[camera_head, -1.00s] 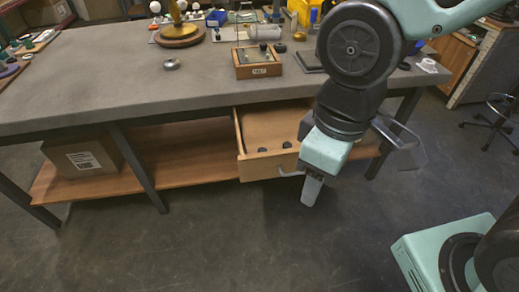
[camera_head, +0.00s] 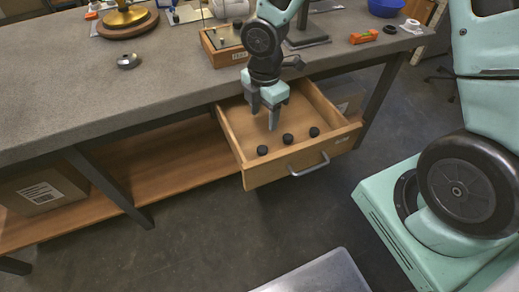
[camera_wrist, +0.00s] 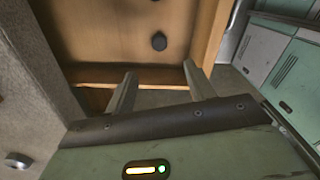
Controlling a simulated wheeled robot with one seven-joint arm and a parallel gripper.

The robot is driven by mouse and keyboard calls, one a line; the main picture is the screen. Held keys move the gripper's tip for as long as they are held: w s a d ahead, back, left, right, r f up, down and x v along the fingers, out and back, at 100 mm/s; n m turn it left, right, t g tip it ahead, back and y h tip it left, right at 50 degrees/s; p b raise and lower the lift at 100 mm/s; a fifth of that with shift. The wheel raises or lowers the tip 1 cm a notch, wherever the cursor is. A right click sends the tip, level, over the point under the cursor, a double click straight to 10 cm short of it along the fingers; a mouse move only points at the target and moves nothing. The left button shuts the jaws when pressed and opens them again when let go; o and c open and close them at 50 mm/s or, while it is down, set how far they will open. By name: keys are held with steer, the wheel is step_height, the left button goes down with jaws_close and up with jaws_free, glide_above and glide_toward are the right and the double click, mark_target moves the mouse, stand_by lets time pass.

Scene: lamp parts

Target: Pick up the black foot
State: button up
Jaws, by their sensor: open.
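The open wooden drawer (camera_head: 236,135) under the workbench holds three small round black feet. They lie in a row near its front panel: a left one (camera_head: 262,150), a middle one (camera_head: 288,139) and a right one (camera_head: 314,132). My gripper (camera_head: 264,118) points down over the drawer, behind the row, open and empty. In the wrist view one black foot (camera_wrist: 159,41) lies on the drawer floor beyond the spread fingertips (camera_wrist: 160,75), apart from them. Which of the three it is I cannot tell.
The workbench (camera_head: 150,85) stands behind the drawer, its edge close to my arm. On it are a small wooden box (camera_head: 228,57), a metal ring-like part (camera_head: 128,61) and an orange level (camera_head: 363,37). A cardboard box (camera_head: 45,195) sits on the lower shelf.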

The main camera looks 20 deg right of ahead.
steer(key=b, duration=0.1)
glide_above(262, 149)
step_height(262, 149, down, 9)
steer(key=shift+d+r, duration=0.15)
steer(key=shift+r, duration=0.05)
step_height(262, 149, down, 5)
steer(key=shift+w+r+b, duration=0.1)
steer(key=shift+r+b, duration=0.1)
steer(key=shift+b, duration=0.25)
steer(key=c, duration=1)
